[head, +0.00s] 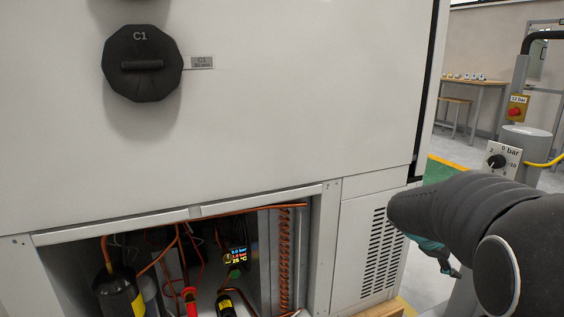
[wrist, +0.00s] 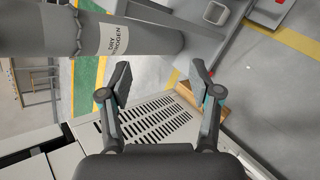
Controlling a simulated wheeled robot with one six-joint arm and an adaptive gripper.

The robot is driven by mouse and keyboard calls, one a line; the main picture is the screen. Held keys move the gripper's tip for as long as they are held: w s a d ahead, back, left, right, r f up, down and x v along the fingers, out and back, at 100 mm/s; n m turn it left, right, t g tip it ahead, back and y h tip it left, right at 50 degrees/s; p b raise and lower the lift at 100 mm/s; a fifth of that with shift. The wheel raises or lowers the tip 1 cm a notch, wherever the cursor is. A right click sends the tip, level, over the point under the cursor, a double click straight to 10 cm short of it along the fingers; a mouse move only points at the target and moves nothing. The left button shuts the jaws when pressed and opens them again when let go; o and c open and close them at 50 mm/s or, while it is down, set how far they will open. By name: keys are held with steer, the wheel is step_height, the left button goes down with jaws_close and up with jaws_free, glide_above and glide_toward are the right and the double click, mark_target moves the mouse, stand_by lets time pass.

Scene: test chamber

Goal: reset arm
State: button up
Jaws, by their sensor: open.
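My gripper (wrist: 159,90) is open and empty in the wrist view, its two fingers spread apart. Behind the fingers lies the slotted vent panel (wrist: 160,122) of the white cabinet. In the head view my arm comes in from the right, and part of my gripper (head: 440,258) shows below it, beside the cabinet's vent (head: 384,250). The fingertips are partly hidden there. The gripper touches nothing that I can make out.
The white test chamber (head: 270,100) fills the head view, with a black C1 knob (head: 142,63) and an open lower bay of pipes. A grey dry nitrogen cylinder (wrist: 60,38) is close in the wrist view. A pressure dial (head: 497,161) stands at right.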

steer(key=s+a+m+t+y, duration=0.3)
steer(key=s+a+m+y, duration=0.5)
steer(key=s+a, duration=1.4)
steer(key=shift+s+a+t+y, duration=0.35)
steer(key=shift+a+y, duration=0.35)
steer(key=shift+a, duration=0.7)
